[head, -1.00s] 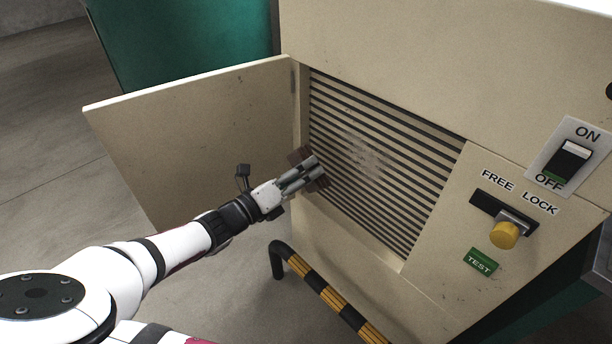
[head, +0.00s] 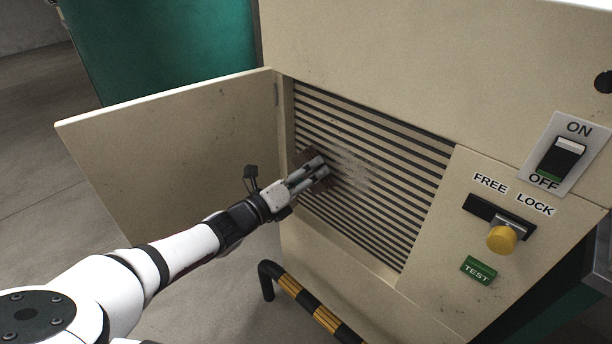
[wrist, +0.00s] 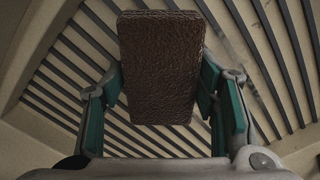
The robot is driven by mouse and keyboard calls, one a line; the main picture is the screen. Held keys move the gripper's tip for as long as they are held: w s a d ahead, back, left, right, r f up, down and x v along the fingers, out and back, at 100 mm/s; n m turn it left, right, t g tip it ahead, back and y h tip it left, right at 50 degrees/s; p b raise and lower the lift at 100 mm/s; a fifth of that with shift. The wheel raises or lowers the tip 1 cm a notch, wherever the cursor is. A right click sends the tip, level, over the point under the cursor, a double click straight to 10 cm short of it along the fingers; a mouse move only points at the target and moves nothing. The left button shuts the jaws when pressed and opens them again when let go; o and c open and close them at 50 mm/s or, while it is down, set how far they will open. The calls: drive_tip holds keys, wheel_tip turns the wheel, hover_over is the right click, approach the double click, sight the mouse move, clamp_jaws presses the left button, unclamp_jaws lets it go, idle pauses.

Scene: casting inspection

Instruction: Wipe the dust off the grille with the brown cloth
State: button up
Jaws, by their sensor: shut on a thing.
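The grille (head: 390,190) is a slatted panel set in the beige machine, behind an open door. A pale grey patch of dust (head: 352,172) lies on its slats near the middle. My gripper (head: 318,172) is at the left part of the grille, just left of the dust. It is shut on the brown cloth (wrist: 160,65), a folded pad that fills the space between the fingers in the wrist view. In the head view the cloth (head: 303,157) is mostly hidden by the fingers. It is at or very near the slats; I cannot tell if it touches.
The open beige door (head: 170,150) stands left of my arm. A black and yellow striped rail (head: 310,304) is below the grille. Right of the grille are a yellow knob (head: 501,239), a green TEST label (head: 478,270) and an ON/OFF switch (head: 562,158).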

sight(386, 198)
drive_tip(key=shift+p+x, duration=0.5)
drive_tip(key=shift+x, duration=0.65)
idle(0.6)
drive_tip(key=shift+d, duration=0.1)
drive_tip(key=shift+s+d+r+p, duration=0.2)
drive_tip(key=shift+s+d+p, duration=0.5)
drive_tip(key=shift+p, duration=0.45)
drive_tip(key=shift+s+d+f+p, duration=0.15)
drive_tip(key=shift+s+d+p, duration=0.3)
drive_tip(key=shift+s+p, duration=0.15)
drive_tip(key=shift+s+d+p, duration=0.55)
drive_tip(key=shift+d+p, duration=0.1)
drive_tip(key=shift+p, duration=0.3)
drive_tip(key=shift+s+d+p, duration=0.5)
drive_tip(key=shift+d+p, duration=0.15)
drive_tip(key=shift+s+d+p, duration=0.8)
drive_tip(key=shift+s+p, duration=0.05)
drive_tip(key=shift+p, duration=0.3)
drive_tip(key=shift+s+d+p, duration=0.35)
drive_tip(key=shift+s+p, duration=0.05)
drive_tip(key=shift+s+d+p, duration=2.3)
drive_tip(key=shift+d+p, duration=0.1)
drive_tip(key=shift+p, duration=0.5)
